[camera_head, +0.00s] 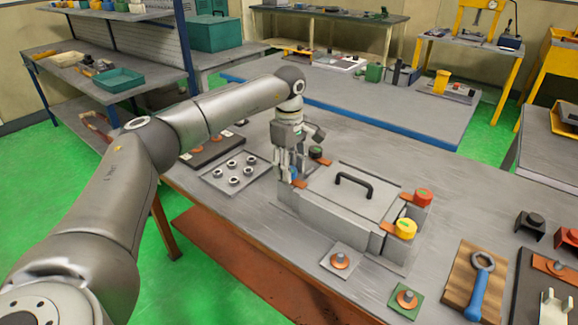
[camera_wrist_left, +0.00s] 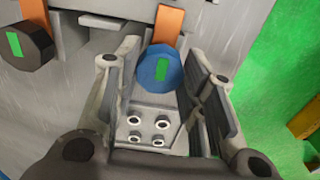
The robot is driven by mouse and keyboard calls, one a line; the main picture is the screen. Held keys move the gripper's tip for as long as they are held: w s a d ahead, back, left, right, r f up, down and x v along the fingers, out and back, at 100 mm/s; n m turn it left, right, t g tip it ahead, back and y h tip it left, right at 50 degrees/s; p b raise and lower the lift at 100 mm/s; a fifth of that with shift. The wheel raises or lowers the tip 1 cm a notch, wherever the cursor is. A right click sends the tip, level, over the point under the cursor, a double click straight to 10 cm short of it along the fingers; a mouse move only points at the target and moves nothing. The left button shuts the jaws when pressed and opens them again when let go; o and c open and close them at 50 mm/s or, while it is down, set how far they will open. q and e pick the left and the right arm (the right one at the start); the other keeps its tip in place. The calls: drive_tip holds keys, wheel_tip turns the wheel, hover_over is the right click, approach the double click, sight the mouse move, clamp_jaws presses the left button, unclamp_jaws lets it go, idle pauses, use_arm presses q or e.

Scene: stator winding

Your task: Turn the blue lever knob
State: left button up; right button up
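In the left wrist view the blue lever knob (camera_wrist_left: 160,68) is round with a green mark on its face, on an orange lever (camera_wrist_left: 168,24). My left gripper (camera_wrist_left: 156,62) is open, with one finger on each side of the blue knob. I cannot tell whether the fingers touch it. My right gripper is in neither view.
A black knob with a green mark (camera_wrist_left: 28,45) sits close by on another orange lever. A red knob (camera_head: 423,196) and a yellow knob (camera_head: 405,228) stand at the box's right side. A wrench (camera_head: 480,285) lies at the front right. A plate with several studs (camera_head: 236,173) lies left.

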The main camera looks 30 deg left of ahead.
use_arm(q)
drive_tip(key=shift+c, duration=1.4)
